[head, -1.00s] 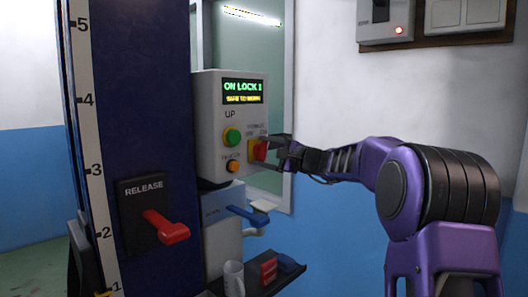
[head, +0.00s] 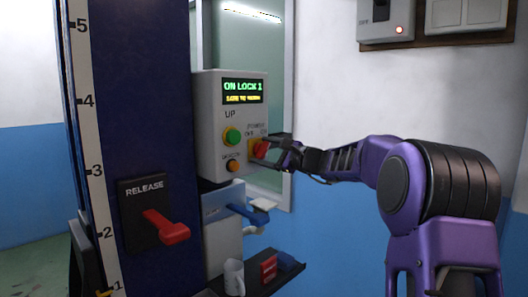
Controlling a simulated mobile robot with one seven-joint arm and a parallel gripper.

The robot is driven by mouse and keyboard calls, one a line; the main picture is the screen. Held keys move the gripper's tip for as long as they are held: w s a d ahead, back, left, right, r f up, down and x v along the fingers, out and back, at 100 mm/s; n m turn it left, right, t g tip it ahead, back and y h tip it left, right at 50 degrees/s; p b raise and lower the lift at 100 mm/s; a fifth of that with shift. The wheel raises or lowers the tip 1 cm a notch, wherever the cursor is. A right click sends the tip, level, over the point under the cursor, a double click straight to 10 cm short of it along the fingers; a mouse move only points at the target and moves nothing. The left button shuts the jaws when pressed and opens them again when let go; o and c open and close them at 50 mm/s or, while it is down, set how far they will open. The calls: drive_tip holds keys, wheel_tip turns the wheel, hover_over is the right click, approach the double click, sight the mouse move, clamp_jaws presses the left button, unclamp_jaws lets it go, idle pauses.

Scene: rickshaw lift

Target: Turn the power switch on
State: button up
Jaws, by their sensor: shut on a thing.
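The power switch (head: 261,149) is a red knob on a yellow plate, on the right part of the white control box (head: 209,130). My gripper (head: 269,149) reaches it from the right and is shut on the red knob. The fingers hide part of the knob and its labels. The knob looks tilted. The display (head: 243,91) above is lit and reads "ON LOCK 1" in green, with a smaller yellow line under it.
A green button (head: 232,137) and an orange button (head: 232,165) sit left of the switch. A red release lever (head: 168,229) is on the blue column (head: 140,80). Below are a blue lever (head: 248,214), a mug (head: 234,278) and a dark shelf (head: 265,285).

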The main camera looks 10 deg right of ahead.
drive_tip(key=o, duration=1.2)
drive_tip(key=shift+o, duration=0.2)
drive_tip(key=b+v, duration=0.1)
drive_tip(key=v, duration=1.6)
drive_tip(key=shift+s+d, duration=0.15)
drive_tip(key=shift+d, duration=0.05)
